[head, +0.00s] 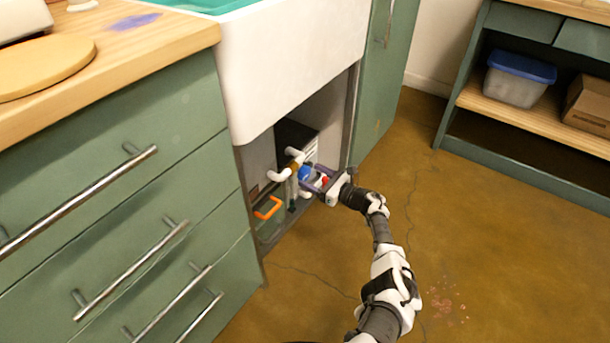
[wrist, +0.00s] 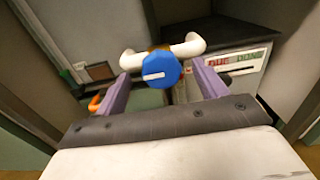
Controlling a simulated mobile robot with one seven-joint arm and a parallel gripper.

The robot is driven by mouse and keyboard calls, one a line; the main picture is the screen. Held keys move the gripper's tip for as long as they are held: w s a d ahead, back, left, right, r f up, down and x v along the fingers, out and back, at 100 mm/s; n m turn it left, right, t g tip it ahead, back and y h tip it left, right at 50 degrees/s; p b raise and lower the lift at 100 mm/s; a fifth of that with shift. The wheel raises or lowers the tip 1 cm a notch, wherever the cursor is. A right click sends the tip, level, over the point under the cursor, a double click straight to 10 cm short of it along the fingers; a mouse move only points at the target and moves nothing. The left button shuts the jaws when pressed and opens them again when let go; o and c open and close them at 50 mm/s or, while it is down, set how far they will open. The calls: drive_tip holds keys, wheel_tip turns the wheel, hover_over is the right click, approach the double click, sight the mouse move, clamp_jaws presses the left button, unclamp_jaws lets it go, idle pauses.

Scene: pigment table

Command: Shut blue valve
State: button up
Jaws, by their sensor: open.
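The blue valve (wrist: 162,70) is a round, faceted knob with a white bar mark lying nearly level, set in front of white pipework (wrist: 190,46) in the wrist view. In the head view the blue valve (head: 304,173) shows under the sink beside my gripper. My gripper (wrist: 163,82) is open, with its two purple fingers to the left and right of the knob. Whether the fingers touch it cannot be told. My gripper in the head view (head: 314,179) reaches into the open cabinet. A small red part (head: 324,180) shows beside it.
An orange-handled container (head: 268,208) stands in the cabinet, left of the pipes. A dark box with a white lettered panel (wrist: 235,65) is behind at the right. The white sink (head: 290,60) overhangs the opening, with cabinet sides close by. The floor (head: 480,240) is clear.

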sight(307, 174)
drive_tip(key=shift+b+x, duration=0.3)
drive_tip(key=shift+x, duration=1.55)
drive_tip(key=c, duration=0.9)
drive_tip(key=shift+c, duration=0.2)
